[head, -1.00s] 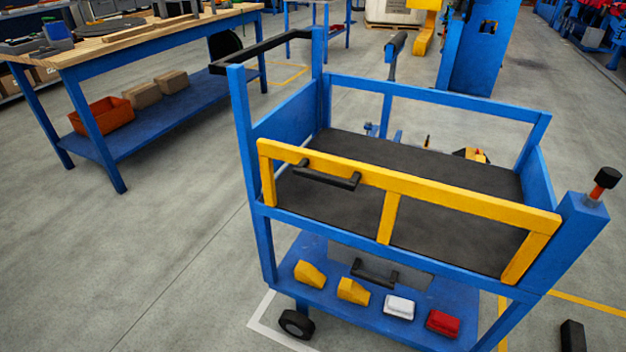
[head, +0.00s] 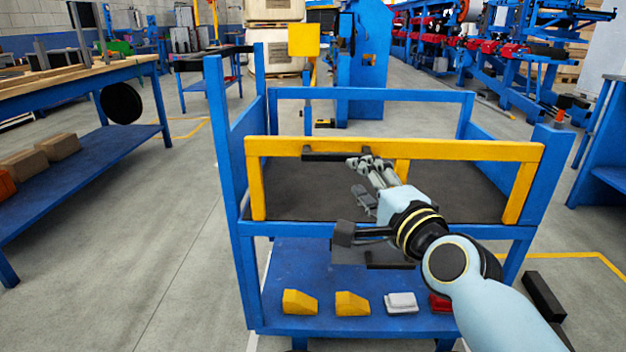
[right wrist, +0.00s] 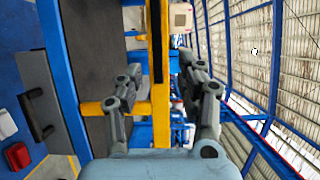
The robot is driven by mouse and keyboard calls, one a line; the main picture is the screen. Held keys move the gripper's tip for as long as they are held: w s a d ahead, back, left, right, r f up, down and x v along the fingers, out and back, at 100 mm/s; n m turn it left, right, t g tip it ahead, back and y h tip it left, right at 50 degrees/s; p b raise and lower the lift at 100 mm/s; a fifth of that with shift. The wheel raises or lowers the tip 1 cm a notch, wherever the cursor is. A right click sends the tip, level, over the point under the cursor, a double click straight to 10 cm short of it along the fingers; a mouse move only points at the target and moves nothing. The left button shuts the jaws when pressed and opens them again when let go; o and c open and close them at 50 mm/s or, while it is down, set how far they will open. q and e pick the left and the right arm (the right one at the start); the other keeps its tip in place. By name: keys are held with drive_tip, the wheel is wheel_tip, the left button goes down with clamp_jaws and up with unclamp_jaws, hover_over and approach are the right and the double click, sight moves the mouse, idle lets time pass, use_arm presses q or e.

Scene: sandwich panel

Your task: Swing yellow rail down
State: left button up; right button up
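The yellow rail (head: 470,150) stands raised along the near side of the blue cart (head: 228,160), above its dark deck (head: 290,195). A black bar handle (head: 322,156) sits on its top beam. My right gripper (head: 358,178) is at the rail, by the right end of the handle. In the right wrist view its fingers (right wrist: 160,66) are spread, with the yellow rail (right wrist: 161,115) and the black handle (right wrist: 155,45) showing between them. I cannot tell whether they touch. My left gripper is not in view.
The cart's lower shelf (head: 285,265) holds yellow blocks (head: 300,302), a white block (head: 400,303) and a red block (head: 440,303), the last partly hidden by my right arm. A workbench (head: 100,75) stands at left. Floor between bench and cart is clear.

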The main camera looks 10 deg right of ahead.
sight(339, 160)
drive_tip(key=w, duration=0.3)
drive_tip(key=w+b, duration=0.1)
drive_tip(key=w, duration=0.3)
drive_tip(key=w+a, duration=0.1)
drive_tip(key=w, duration=0.2)
drive_tip(key=shift+w+f, duration=0.25)
drive_tip(key=shift+f, duration=0.1)
drive_tip(key=shift+w, duration=0.3)
drive_tip(key=c, duration=0.8)
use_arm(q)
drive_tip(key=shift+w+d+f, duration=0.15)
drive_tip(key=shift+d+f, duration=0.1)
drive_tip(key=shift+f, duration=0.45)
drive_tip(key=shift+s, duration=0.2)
